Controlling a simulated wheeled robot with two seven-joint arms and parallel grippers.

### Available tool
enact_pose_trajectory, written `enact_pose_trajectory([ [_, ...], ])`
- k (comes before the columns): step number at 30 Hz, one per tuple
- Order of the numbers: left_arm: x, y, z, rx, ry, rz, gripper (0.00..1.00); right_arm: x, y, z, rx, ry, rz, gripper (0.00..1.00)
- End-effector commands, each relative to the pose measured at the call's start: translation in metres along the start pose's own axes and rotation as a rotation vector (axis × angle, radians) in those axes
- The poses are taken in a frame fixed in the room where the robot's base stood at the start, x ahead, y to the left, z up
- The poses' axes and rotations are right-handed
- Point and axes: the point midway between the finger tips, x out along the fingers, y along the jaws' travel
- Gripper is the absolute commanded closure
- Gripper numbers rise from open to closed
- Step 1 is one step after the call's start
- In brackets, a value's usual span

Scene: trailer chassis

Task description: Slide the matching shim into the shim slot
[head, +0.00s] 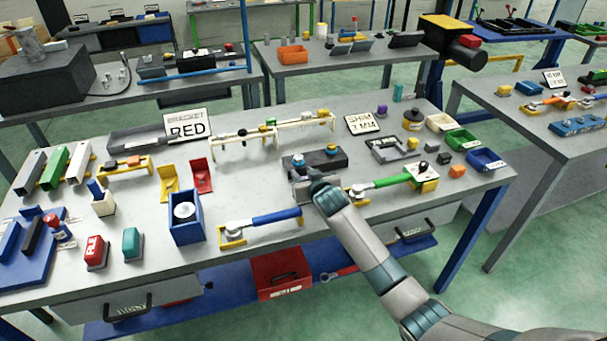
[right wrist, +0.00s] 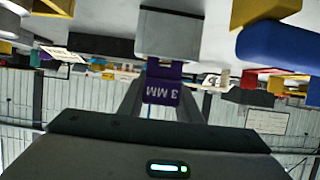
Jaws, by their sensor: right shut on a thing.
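In the head view my right gripper (head: 318,188) is low over the table, in front of a dark block with blue knobs (head: 325,159), and hides the shim. My left gripper is out of view.
The grey table (head: 240,185) is crowded. A blue-handled tool (head: 275,216) lies left of my gripper, a green-handled one (head: 392,182) right. A blue box (head: 187,224) and yellow and red brackets (head: 201,177) stand further left. Small bins (head: 462,140) line the right side.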

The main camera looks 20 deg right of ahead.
Motion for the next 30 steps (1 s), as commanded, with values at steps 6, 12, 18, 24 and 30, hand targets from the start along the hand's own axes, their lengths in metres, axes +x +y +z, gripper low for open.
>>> enact_pose_trajectory([
  [6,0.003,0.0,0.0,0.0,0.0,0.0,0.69,0.002,0.0,0.004,0.0,0.0,0.0,0.92],
  [12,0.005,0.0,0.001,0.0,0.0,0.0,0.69,0.003,0.0,0.007,0.0,0.0,0.0,0.92],
  [18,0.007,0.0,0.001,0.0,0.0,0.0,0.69,0.004,0.0,0.01,0.0,0.0,0.0,0.92],
  [24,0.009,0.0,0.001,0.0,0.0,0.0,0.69,0.005,0.0,0.013,0.0,-0.001,0.0,0.92],
  [30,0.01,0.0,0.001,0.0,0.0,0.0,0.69,0.006,0.0,0.016,0.0,-0.001,0.0,0.92],
])
